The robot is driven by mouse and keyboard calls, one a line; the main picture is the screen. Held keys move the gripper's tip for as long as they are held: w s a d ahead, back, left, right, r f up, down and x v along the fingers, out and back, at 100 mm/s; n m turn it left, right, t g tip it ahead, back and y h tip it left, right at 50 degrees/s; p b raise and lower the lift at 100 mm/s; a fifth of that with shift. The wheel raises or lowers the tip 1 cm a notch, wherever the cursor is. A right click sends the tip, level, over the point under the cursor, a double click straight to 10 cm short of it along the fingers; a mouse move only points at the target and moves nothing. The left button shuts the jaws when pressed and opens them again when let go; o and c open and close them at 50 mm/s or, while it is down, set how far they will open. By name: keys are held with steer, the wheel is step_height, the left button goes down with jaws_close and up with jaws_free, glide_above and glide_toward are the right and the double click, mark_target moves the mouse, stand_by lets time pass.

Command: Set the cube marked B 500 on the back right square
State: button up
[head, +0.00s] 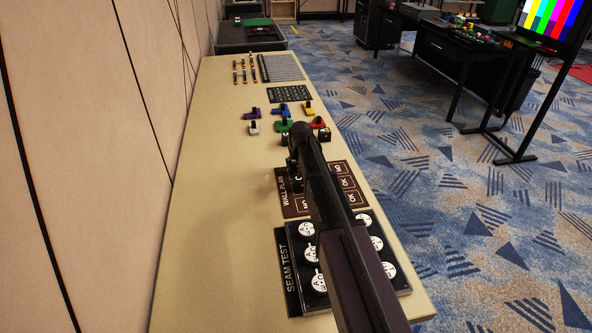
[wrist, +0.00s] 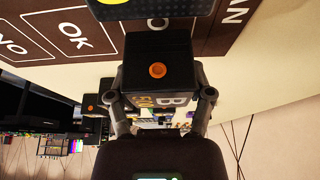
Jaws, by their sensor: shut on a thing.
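My gripper (wrist: 163,98) is shut on a black cube (wrist: 158,48) in the wrist view, one finger on each side. The cube has an orange dot on one face and a light label with a letter that looks like B on another; the rest of the label is unclear. The brown wall plan board (head: 286,205), with squares marked NO and OK, lies on the long table; it also shows in the wrist view (wrist: 100,37). In the head view my gripper (head: 296,170) is over the board's back part, and my arm hides its middle. Contact between cube and board is unclear.
The seam test board (head: 291,262) with round white pieces lies nearer on the table (head: 225,200). Several coloured pieces (head: 283,125) and a dark cube (head: 325,135) stand behind the wall plan board. The table's left side is clear beside the wall (head: 95,150).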

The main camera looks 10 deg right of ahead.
steer(key=shift+f+b, duration=0.5)
steer(key=shift+f, duration=0.3)
steer(key=shift+f, duration=0.15)
steer(key=o, duration=1.1)
steer(key=shift+o, duration=0.2)
steer(key=p+v, duration=1.1)
steer(key=v, duration=0.1)
steer(key=shift+r, duration=0.25)
steer(key=s+f+g, duration=0.1)
steer(key=s+g, duration=0.3)
steer(key=s, duration=2.3)
steer(key=shift+s+f+g, duration=0.2)
steer(key=shift+s+g, duration=0.1)
steer(key=shift+a, duration=0.1)
